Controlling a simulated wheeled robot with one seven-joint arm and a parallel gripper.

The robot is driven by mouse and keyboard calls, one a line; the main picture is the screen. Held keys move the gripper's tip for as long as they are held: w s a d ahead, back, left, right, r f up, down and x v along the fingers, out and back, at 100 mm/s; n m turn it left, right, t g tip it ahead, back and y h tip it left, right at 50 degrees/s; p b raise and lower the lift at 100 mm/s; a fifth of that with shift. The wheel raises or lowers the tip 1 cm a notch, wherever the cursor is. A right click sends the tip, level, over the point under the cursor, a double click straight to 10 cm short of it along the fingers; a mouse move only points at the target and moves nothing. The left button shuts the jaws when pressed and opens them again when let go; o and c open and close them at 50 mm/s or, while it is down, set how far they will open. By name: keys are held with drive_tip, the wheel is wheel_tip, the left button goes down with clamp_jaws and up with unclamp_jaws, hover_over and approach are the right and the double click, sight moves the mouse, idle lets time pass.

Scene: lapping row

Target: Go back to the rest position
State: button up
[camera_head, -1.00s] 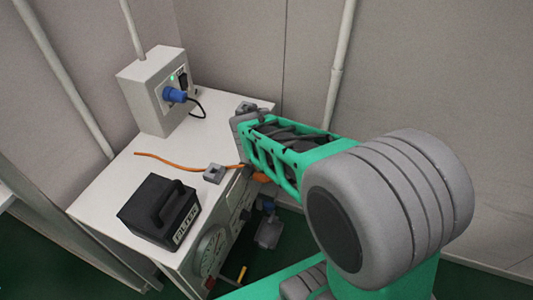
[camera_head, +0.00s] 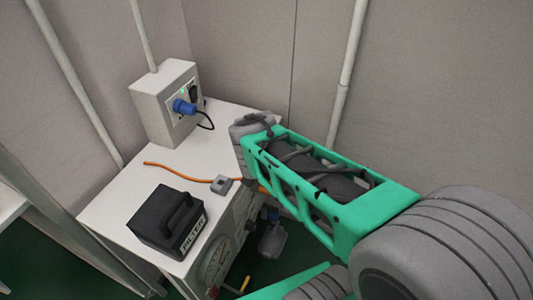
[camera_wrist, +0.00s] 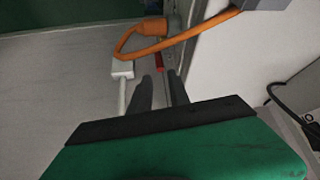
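My gripper (camera_wrist: 160,78) shows in the wrist view as two dark fingers with a narrow gap between them and nothing held. Its fingertips point toward a white-grey panel, an orange cable (camera_wrist: 150,50) and a small red part (camera_wrist: 159,57). In the head view my green and grey arm (camera_head: 330,185) reaches from the lower right over the bench's right edge. It hides the fingers there.
The white bench (camera_head: 115,205) carries a black filter box (camera_head: 165,215), a grey cable clip (camera_head: 221,184) with an orange cable (camera_head: 180,174), and a grey socket box (camera_head: 160,100) with a blue plug (camera_head: 184,107). Walls stand behind. A vertical pipe (camera_head: 345,75) runs at right.

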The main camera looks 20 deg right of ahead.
drive_tip(key=shift+r, duration=0.1)
drive_tip(key=s+a+r+n+y+p, duration=0.1)
drive_tip(key=s+a+r+n+p, duration=0.1)
drive_tip(key=r+p, duration=0.5)
drive_tip(key=s+a+r+n+g+y+p, duration=0.1)
drive_tip(key=s+a+r+n+p, duration=0.1)
drive_tip(key=s+r+p, duration=0.3)
drive_tip(key=s+a+r+n+y+p, duration=0.1)
drive_tip(key=s+a+r+n+p, duration=0.1)
drive_tip(key=r+p, duration=0.8)
drive_tip(key=shift+s+a+r+n+g, duration=0.25)
drive_tip(key=shift+s+r+n+g, duration=0.2)
drive_tip(key=shift+s+r, duration=0.3)
